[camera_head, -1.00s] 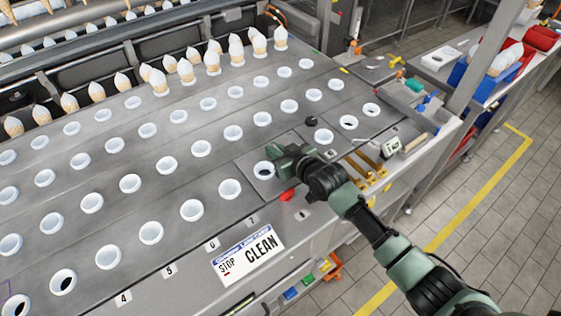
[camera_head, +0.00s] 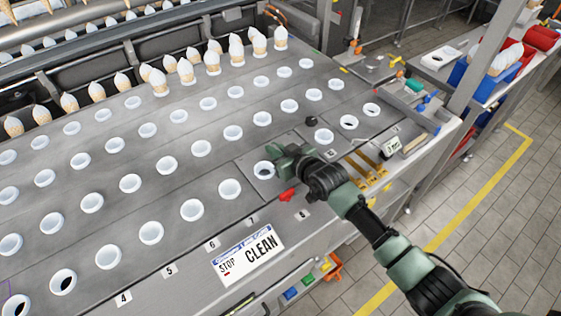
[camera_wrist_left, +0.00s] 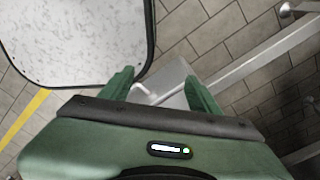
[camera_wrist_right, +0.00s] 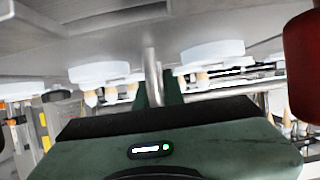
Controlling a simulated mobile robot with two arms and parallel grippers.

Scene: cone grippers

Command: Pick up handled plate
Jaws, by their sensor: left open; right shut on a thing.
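The handled plate (camera_head: 258,184) appears as a metal panel with a white cup hole in the grey machine top, near its front edge. My right gripper (camera_head: 281,158) is low over this panel and hides part of it. In the right wrist view a thin metal bar (camera_wrist_right: 152,72) stands between the fingers, and the right gripper is shut on it. This bar seems to be the plate's handle; the head view hides it. I cannot tell whether the plate is clear of the machine top. My left gripper (camera_wrist_left: 158,84) is open and empty, above the floor.
Rows of white cup holders (camera_head: 191,210) cover the machine top, with ice cream cones (camera_head: 237,50) at the back. A red part (camera_head: 287,195) is close to the right gripper. A sign (camera_head: 247,254) is on the front edge. Tiled floor (camera_head: 480,220) is clear at right.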

